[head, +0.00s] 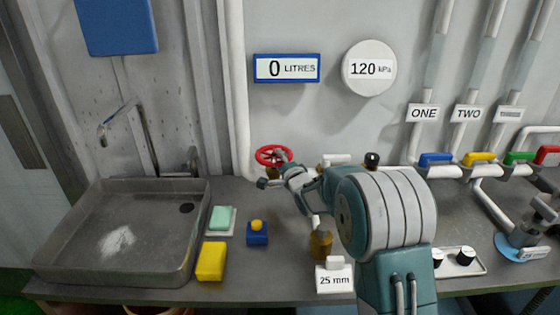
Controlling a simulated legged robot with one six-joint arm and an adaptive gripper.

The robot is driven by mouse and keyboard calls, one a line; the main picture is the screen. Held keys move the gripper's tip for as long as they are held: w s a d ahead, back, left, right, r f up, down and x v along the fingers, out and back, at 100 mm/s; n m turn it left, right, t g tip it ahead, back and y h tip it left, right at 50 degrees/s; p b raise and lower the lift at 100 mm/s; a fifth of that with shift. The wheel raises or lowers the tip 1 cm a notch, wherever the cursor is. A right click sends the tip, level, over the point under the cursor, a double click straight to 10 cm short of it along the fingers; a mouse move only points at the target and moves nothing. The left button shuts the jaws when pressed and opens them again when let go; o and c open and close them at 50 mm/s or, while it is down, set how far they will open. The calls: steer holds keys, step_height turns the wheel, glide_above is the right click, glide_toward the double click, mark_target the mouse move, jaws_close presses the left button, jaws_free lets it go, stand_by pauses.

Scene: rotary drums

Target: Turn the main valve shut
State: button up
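The main valve appears to be the red handwheel (273,155) on the pipework at the back of the bench, just right of the white vertical pipe. Its spoked rim faces up and towards me. My gripper (268,181) is just below and in front of the wheel, at the end of my teal and grey arm. The fingers are small and dark, and partly overlap the wheel's stem in the picture. I cannot tell whether they touch the valve or whether they are open.
A metal sink (125,235) fills the left of the bench. A yellow block (211,261), a green sponge (221,218) and a blue box (257,234) lie in front of the valve. Coloured lever valves (436,158) line the right. A display reads 0 litres (287,68); a gauge reads 120 kPa (369,68).

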steer(key=shift+a, duration=0.15)
steer(key=c, duration=0.5)
steer(key=shift+a, duration=0.2)
jaws_close()
steer(key=shift+d+f, duration=0.1)
